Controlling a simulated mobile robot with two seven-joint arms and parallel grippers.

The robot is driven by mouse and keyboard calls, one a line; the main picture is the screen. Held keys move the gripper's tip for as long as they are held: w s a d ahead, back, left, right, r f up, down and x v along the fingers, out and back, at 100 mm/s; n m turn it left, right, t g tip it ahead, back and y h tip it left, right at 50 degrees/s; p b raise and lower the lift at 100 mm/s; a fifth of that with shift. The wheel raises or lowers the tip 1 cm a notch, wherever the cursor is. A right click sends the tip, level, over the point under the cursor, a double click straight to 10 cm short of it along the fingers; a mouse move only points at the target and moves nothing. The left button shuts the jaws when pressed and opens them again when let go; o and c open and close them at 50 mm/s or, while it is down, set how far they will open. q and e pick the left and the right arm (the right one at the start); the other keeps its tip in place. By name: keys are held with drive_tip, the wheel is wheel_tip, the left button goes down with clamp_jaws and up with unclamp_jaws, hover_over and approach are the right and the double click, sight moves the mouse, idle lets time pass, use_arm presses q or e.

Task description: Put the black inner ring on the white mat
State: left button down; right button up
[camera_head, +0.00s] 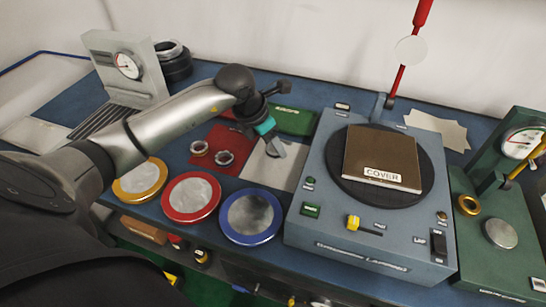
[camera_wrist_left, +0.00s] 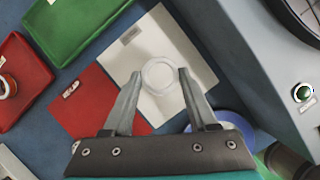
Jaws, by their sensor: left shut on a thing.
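The white mat (camera_head: 258,171) lies on the blue bench between the red mat and the grey machine. It also shows in the left wrist view (camera_wrist_left: 193,52). My left gripper (camera_head: 277,150) is over the white mat, pointing down. In the left wrist view my left gripper (camera_wrist_left: 161,74) has its two fingertips on either side of a ring (camera_wrist_left: 163,91), shut on it. The ring looks pale grey there, not clearly black. Whether it touches the mat, I cannot tell. In the head view I cannot make out the held ring. My right gripper is not in view.
The grey machine (camera_head: 297,233) with a cover stands close on the right. Three round dishes (camera_head: 251,238) line the front.

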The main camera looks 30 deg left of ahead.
sight(273, 165)
use_arm(q)
wheel_tip(273, 165, down, 4)
drive_tip(key=shift+f+b, duration=0.1)
drive_tip(key=shift+b, duration=0.35)
drive_tip(key=shift+f, duration=0.15)
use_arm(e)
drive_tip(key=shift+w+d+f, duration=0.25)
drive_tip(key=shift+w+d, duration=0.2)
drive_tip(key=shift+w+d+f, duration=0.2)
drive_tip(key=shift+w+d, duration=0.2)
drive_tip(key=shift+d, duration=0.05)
use_arm(q)
drive_tip(key=c, duration=0.6)
unclamp_jaws()
drive_tip(key=shift+f, duration=0.1)
drive_tip(key=shift+c, duration=0.2)
drive_tip(key=o, duration=0.4)
drive_tip(key=shift+o, duration=0.2)
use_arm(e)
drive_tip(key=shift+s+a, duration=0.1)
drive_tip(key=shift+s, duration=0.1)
